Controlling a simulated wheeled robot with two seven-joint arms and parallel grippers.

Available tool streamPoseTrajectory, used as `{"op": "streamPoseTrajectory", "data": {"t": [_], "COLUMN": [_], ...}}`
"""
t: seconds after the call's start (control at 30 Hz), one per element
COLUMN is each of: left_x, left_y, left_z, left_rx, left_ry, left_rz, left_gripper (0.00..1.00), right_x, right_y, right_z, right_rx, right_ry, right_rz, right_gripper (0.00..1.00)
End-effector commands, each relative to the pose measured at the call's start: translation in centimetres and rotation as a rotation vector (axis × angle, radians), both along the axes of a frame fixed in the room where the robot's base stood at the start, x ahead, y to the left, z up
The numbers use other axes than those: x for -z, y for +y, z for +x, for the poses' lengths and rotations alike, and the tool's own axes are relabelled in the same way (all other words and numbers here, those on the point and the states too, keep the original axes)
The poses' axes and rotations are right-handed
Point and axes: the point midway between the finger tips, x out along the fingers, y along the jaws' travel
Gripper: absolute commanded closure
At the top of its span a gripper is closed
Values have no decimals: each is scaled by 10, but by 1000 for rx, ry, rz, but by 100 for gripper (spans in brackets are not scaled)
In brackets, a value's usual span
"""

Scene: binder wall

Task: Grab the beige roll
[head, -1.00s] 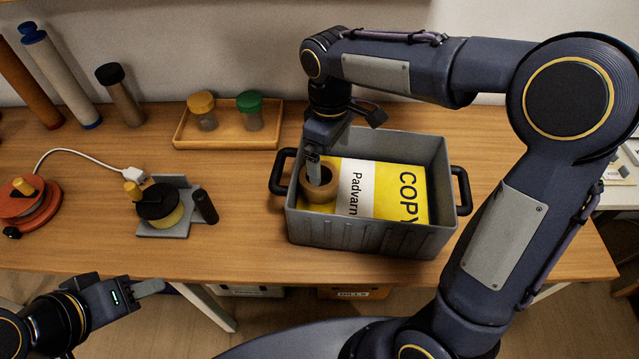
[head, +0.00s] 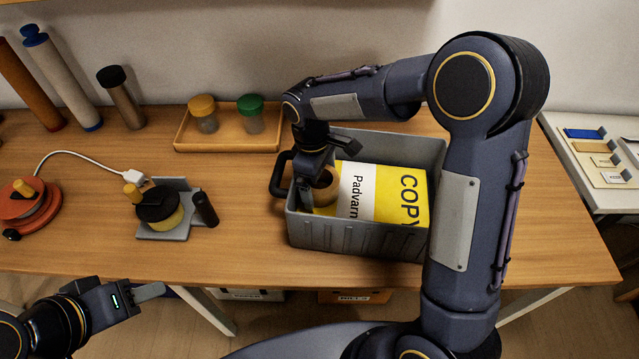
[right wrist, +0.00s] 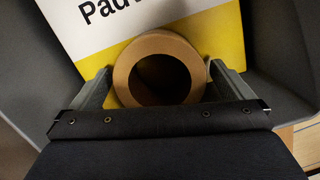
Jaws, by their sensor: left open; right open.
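The beige roll (head: 327,190) stands at the left end of the grey bin, its round opening facing up. It also shows in the right wrist view (right wrist: 160,42) as a thick ring with a dark hole. My right gripper (head: 315,184) is open and points down into the bin over the roll. In the right wrist view, its fingers (right wrist: 160,70) lie on either side of the roll; whether they touch it I cannot tell. My left gripper (head: 149,291) is open and empty, low at the left, in front of the table.
The grey bin (head: 350,236) has close walls around the roll. A yellow and white packet (head: 385,190) lies in it beside the roll. A wooden tray (head: 228,142) with two jars is behind. A tape dispenser (head: 160,208) and dark cylinder (head: 205,208) stand left.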

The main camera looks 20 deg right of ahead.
Motion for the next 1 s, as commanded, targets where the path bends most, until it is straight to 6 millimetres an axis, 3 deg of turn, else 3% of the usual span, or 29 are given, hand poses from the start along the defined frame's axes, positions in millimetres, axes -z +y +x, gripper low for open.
{"op": "streamPoseTrajectory", "data": {"t": [0.1,0.43,0.77,1.0], "left_x": [0,0,1,1], "left_y": [0,0,0,0], "left_z": [0,0,0,0], "left_rx": [0,0,0,0], "left_ry": [0,0,0,0], "left_rz": [0,0,0,0], "left_gripper": [58,58,58,58], "right_x": [0,-1,-4,-31], "right_y": [0,0,-2,-3], "right_z": [0,0,0,-1], "right_rx": [0,1,1,2], "right_ry": [0,-1,-2,-5], "right_rz": [0,1,1,1], "right_gripper": [3,44,44,44]}}
